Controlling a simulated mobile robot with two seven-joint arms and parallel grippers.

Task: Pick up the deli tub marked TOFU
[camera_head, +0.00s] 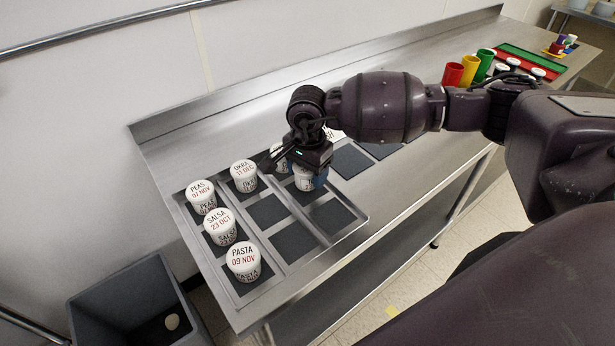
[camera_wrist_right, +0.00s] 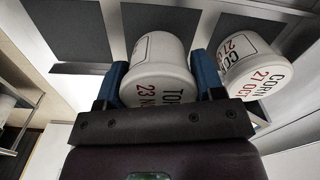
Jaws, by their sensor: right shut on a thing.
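My right gripper (camera_head: 306,172) is shut on a white deli tub (camera_head: 304,183), with a blue finger on each side of it. In the right wrist view the held tub (camera_wrist_right: 158,72) has a label starting "TO" and "23 N" in red; the rest is hidden by the gripper. The tub is over the tray's dark cells, and I cannot tell whether it is clear of the tray. A tub marked CORN (camera_wrist_right: 252,67) stands close beside the right gripper. My left gripper is not in view.
Tubs marked PEAS (camera_head: 201,196), OKRA (camera_head: 243,176), SALSA (camera_head: 220,227) and PASTA (camera_head: 243,262) stand at the left. Dark cells (camera_head: 293,242) in front are empty. Red, yellow and green cups (camera_head: 469,70) stand far right. A grey bin (camera_head: 135,300) is below left.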

